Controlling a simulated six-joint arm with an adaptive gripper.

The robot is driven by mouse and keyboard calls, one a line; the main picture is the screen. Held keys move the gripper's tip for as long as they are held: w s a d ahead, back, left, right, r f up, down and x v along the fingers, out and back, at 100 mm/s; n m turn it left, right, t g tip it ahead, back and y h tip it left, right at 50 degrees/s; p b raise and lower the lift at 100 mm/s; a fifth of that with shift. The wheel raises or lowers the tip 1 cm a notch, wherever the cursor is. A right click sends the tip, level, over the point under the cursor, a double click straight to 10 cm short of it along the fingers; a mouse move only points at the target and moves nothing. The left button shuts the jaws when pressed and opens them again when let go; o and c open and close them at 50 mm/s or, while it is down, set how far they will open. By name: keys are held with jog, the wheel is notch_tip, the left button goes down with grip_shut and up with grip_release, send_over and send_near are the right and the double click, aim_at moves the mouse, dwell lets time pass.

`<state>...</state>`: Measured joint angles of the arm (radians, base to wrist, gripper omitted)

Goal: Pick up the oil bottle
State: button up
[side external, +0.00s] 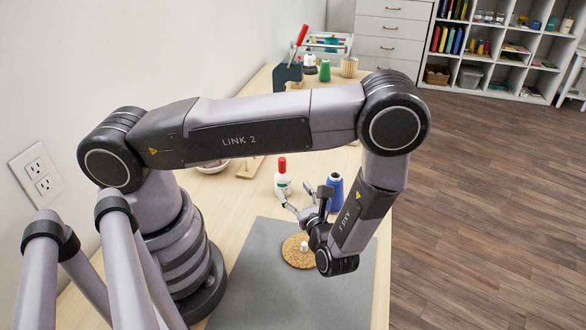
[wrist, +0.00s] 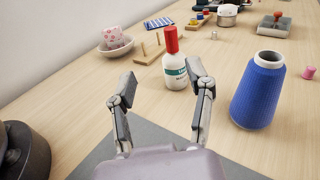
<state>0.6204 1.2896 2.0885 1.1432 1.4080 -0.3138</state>
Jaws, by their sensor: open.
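The oil bottle (wrist: 174,70) is small and white with a red cap and a teal label. It stands upright on the wooden table. It also shows in the side external view (side external: 283,178), just beyond the grey mat. My gripper (wrist: 160,85) is open and empty. In the wrist view the bottle appears ahead of the fingers, close to the right fingertip; I cannot tell whether they touch. In the side external view my gripper (side external: 301,200) points toward the bottle from the lower right, low over the table.
A blue thread cone (wrist: 259,90) stands close on the right of the bottle. A wooden peg rack (wrist: 150,48) and a bowl (wrist: 115,46) are behind to the left. A grey mat (side external: 250,270) bears a round cork coaster (side external: 290,255). A pink spool (wrist: 308,73) is far right.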

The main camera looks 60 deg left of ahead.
aim_at(283, 169)
jog(key=f, duration=0.1)
jog(key=f+m+t, duration=0.2)
jog(key=shift+s+f, duration=0.1)
jog(key=shift+s, duration=0.15)
jog(key=shift+a+f+m, duration=0.15)
jog(key=shift+f+m, duration=0.05)
jog(key=shift+m, duration=0.1)
jog(key=x, duration=0.8)
jog(key=shift+w+r, duration=0.1)
jog(key=shift+r, duration=0.05)
jog(key=shift+w+r+x, duration=0.1)
jog(key=shift+r+x, duration=0.05)
jog(key=shift+x, duration=1.2)
jog(key=shift+w+r+x, duration=0.1)
jog(key=shift+r+x, duration=0.05)
jog(key=shift+x, duration=1.25)
jog(key=shift+c, duration=0.4)
grip_shut()
